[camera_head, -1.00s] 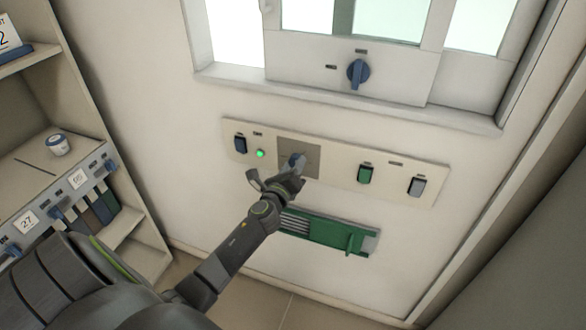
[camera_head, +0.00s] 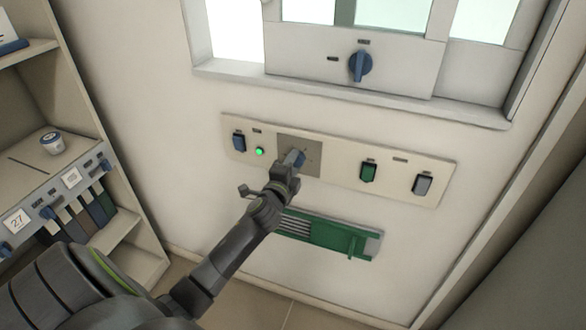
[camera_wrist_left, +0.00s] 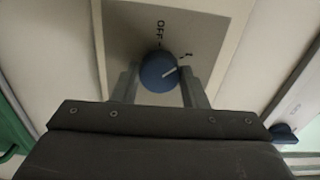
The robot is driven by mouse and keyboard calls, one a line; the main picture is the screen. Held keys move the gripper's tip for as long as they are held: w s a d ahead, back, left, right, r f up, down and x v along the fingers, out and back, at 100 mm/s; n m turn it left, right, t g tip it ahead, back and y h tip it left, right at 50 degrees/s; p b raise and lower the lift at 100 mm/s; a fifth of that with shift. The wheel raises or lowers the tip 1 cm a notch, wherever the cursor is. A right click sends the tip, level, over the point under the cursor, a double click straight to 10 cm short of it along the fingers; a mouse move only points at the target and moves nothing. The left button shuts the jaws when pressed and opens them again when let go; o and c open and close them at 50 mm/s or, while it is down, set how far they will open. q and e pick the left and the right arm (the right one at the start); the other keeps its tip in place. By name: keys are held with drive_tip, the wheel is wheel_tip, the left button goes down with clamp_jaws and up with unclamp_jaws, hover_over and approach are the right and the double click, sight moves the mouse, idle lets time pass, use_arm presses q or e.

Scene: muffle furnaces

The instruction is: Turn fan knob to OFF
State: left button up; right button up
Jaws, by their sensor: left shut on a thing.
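A round blue knob (camera_head: 299,156) sits on a grey square plate (camera_head: 314,150) in the long wall panel. My left gripper (camera_head: 292,161) is at this knob, its arm reaching in from the lower left. In the left wrist view the knob (camera_wrist_left: 158,72) lies between the two fingers (camera_wrist_left: 158,88), which are shut on its sides. Its white pointer line slants up to the right, toward a small mark, and away from the printed word OFF (camera_wrist_left: 160,29). My right gripper is not in view.
The panel (camera_head: 337,165) also holds a blue switch (camera_head: 239,141), a lit green lamp (camera_head: 259,152), a green switch (camera_head: 369,172) and a grey switch (camera_head: 422,184). Another blue knob (camera_head: 360,66) is above, and a green vent slide (camera_head: 335,235) below. Shelves (camera_head: 100,200) stand left.

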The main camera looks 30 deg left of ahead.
use_arm(q)
drive_tip(key=n+b, duration=0.1)
drive_tip(key=n, duration=0.1)
drive_tip(key=n+b, duration=0.1)
drive_tip(key=n, duration=0.1)
drive_tip(key=n+b, duration=0.1)
drive_tip(key=n, duration=0.1)
drive_tip(key=shift+f, duration=0.3)
drive_tip(key=n+b, duration=0.1)
drive_tip(key=n, duration=0.3)
drive_tip(key=shift+b, duration=0.35)
drive_tip(key=shift+n, duration=0.5)
drive_tip(key=o, duration=1)
drive_tip(key=shift+r, duration=0.15)
drive_tip(key=b+v, duration=0.1)
drive_tip(key=v, duration=1.6)
drive_tip(key=shift+s+d, duration=0.15)
drive_tip(key=shift+d, duration=0.05)
